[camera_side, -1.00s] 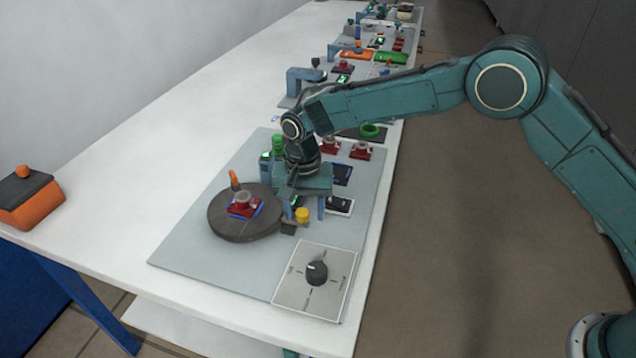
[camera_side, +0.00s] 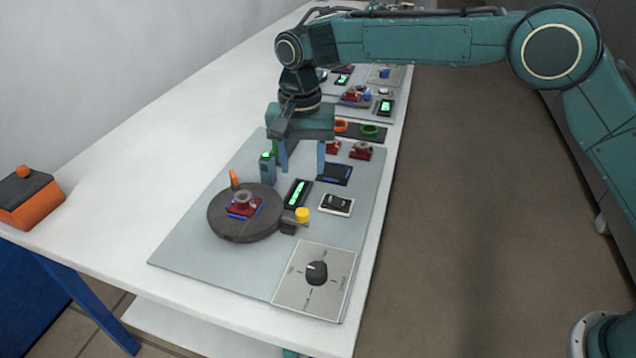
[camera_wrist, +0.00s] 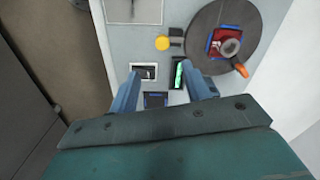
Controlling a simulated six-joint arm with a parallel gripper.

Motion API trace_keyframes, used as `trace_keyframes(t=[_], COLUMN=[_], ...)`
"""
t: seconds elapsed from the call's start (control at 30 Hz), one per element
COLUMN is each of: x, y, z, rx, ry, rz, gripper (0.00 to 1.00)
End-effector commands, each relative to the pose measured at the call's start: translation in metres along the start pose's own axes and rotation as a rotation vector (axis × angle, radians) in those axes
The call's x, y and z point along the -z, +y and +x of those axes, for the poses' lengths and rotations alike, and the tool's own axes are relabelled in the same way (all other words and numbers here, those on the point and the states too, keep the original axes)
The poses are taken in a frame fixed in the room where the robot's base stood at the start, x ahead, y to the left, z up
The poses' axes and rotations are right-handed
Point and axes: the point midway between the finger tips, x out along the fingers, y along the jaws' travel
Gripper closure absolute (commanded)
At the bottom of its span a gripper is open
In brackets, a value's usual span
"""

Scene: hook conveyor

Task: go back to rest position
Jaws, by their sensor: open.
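My gripper (camera_side: 301,165) is open and empty, raised above the grey board (camera_side: 190,248) with its fingers pointing down. In the wrist view its two blue fingers (camera_wrist: 164,88) stand apart with nothing between them but the board's parts below. A dark round turntable (camera_side: 240,228) lies on the board to the lower left of my gripper. It carries a red part (camera_side: 240,210) with a grey ring on a blue-edged square, and an orange pointer (camera_side: 233,179) at its edge. Both also show in the wrist view.
On the board are a green-lit display (camera_side: 297,193), a black rocker switch (camera_side: 336,204), a yellow button (camera_side: 302,214), a dial plate (camera_side: 316,280) and red parts (camera_side: 361,151). An orange box (camera_side: 30,197) sits at the table's left. More stations stand behind.

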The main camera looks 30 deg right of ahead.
Motion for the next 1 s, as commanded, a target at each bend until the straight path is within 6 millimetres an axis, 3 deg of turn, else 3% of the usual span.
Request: trace_keyframes(t=[0.2,0.67,0.87,1.0], x=[0.000,0.001,0.004,0.005], y=[0.000,0.003,0.019,0.042], z=[-0.012,-0.017,-0.036,-0.060], rx=[-0.001,0.002,0.020,0.042], ry=[-0.001,0.002,0.014,0.032], rz=[0.000,-0.002,-0.022,-0.050], gripper=[0.52,0.52,0.52,0.52])
